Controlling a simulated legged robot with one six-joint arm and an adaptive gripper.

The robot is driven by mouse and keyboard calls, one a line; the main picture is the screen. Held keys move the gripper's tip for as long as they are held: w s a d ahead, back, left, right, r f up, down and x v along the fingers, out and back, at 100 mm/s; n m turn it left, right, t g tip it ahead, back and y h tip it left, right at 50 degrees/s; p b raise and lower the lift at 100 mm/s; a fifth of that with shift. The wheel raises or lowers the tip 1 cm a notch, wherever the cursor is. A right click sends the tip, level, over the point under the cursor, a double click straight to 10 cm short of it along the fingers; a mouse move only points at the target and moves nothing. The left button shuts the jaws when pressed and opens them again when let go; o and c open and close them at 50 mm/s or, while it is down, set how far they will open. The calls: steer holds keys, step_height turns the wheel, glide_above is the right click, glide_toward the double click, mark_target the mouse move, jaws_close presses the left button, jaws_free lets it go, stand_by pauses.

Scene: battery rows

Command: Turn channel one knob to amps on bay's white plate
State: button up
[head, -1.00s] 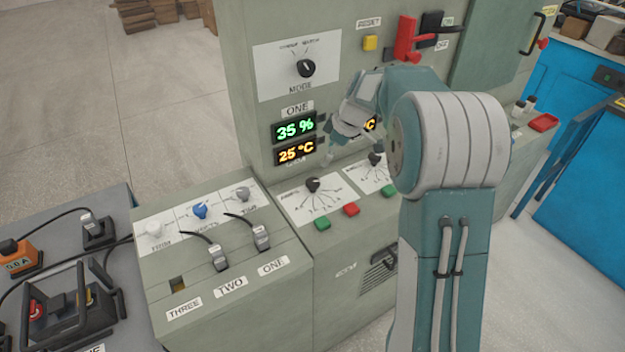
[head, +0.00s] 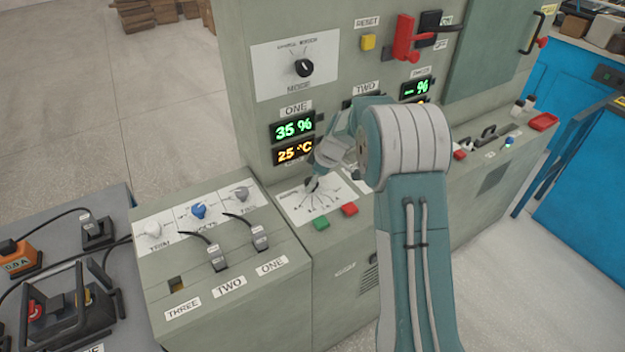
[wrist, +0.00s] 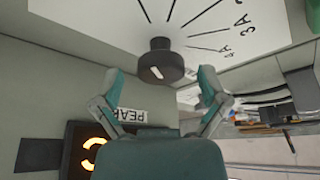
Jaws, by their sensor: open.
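The black channel one knob (head: 311,184) stands on a white plate (head: 325,205) with a fan of dial lines, on the sloped console below the display marked ONE. In the wrist view the knob (wrist: 160,66) shows close up with a pale pointer mark, and 3 A and 4 A are printed on the plate (wrist: 225,30). My gripper (wrist: 161,92) is open, its two teal fingers apart on either side of the knob's line, with the knob beyond the tips. In the head view my gripper (head: 322,168) is just above the knob, its fingers partly hidden.
A green button (head: 321,223) and a red button (head: 349,209) sit just in front of the plate. The MODE knob (head: 304,68) and green 35 % display (head: 293,127) are on the upright panel. A blue knob (head: 199,210) and cable plugs occupy the left console.

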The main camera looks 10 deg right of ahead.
steer(key=c, duration=1.1)
steer(key=shift+c, duration=0.2)
steer(key=shift+s+m, duration=0.1)
steer(key=shift+m, duration=0.3)
steer(key=m+t+h, duration=0.1)
steer(key=m, duration=0.2)
steer(key=shift+a+f+m, duration=0.1)
steer(key=shift+m, duration=0.3)
steer(key=m, duration=0.2)
steer(key=m+t+h, duration=0.1)
steer(key=m, duration=0.1)
steer(key=shift+s+h, duration=0.1)
steer(key=shift+h, duration=0.2)
steer(key=m+h, duration=0.1)
steer(key=m, duration=0.4)
steer(key=shift+a+h, duration=0.1)
steer(key=shift+h, duration=0.3)
steer(key=shift+m+h, duration=0.8)
steer(key=shift+m, duration=1.2)
steer(key=shift+f, duration=0.1)
